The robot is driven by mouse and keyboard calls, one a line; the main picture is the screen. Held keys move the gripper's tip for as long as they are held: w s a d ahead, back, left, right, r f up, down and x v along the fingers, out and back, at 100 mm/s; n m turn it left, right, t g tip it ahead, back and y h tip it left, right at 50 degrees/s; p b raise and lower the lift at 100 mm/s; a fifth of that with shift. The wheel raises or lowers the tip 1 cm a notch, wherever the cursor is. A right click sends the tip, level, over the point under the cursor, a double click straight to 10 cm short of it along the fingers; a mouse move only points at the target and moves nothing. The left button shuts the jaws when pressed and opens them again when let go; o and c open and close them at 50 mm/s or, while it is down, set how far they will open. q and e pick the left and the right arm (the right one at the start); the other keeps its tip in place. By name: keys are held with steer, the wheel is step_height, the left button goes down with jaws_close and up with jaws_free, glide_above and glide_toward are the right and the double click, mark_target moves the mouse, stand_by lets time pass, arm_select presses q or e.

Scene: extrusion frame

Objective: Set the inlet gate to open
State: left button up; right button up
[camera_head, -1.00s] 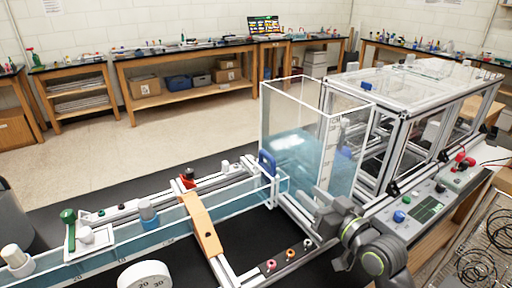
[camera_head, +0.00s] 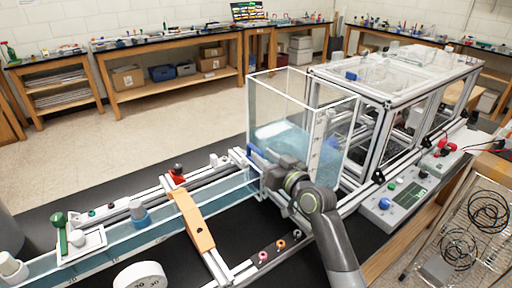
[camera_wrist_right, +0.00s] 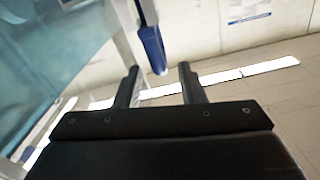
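The inlet gate shows as a blue handle (camera_head: 255,151) at the tank's near left corner, where the water channel meets the tank. My right gripper (camera_head: 262,163) is right beside this handle and partly hides it in the head view. In the right wrist view the blue handle (camera_wrist_right: 152,50) hangs just beyond the fingertips, roughly in line with the gap between them. My right gripper (camera_wrist_right: 159,72) has its fingers apart, with nothing between them. I cannot see the gate's lower part. My left gripper is in neither view.
The clear tank (camera_head: 302,105) holding water stands behind my right gripper. The water channel (camera_head: 113,241) runs to the lower left under an orange bridge piece (camera_head: 193,220). A control box (camera_head: 396,200) with knobs is on the right. Small colored knobs (camera_head: 281,244) sit on the near rail.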

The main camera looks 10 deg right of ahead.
mark_target(259, 152)
steer(key=shift+p+x, duration=0.35)
steer(key=shift+x, duration=2.1)
jaws_close()
